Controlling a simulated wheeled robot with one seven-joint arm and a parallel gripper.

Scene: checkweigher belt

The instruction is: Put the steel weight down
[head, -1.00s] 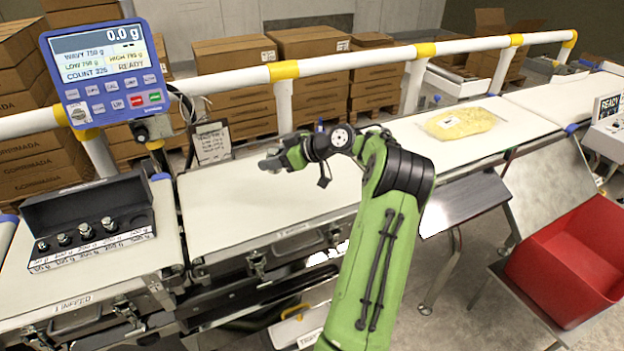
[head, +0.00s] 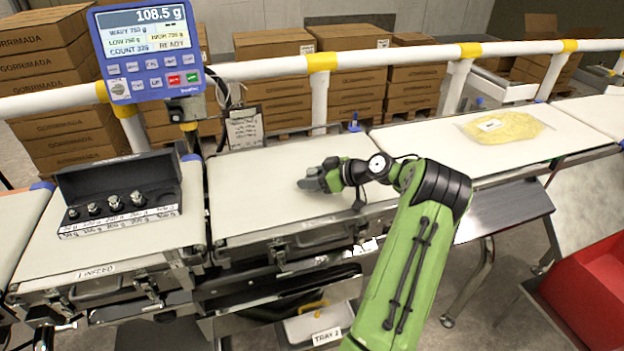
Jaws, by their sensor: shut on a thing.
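My gripper (head: 312,183) is low over the white middle weighing belt (head: 245,190), on its right half. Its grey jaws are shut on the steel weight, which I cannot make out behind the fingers. Whether the weight touches the belt is hidden, but the blue display (head: 150,50) reads 108.5 g. On the infeed belt (head: 30,247) at left stands an open black weight case (head: 120,168), with several small steel weights (head: 115,203) in a row along its labelled front.
A white rail (head: 400,62) with yellow joints runs behind the belts. A clipboard (head: 244,130) hangs behind the weighing belt. A yellow bag (head: 503,128) lies on the belt at right. A red bin (head: 590,290) stands at lower right. The left half of the weighing belt is clear.

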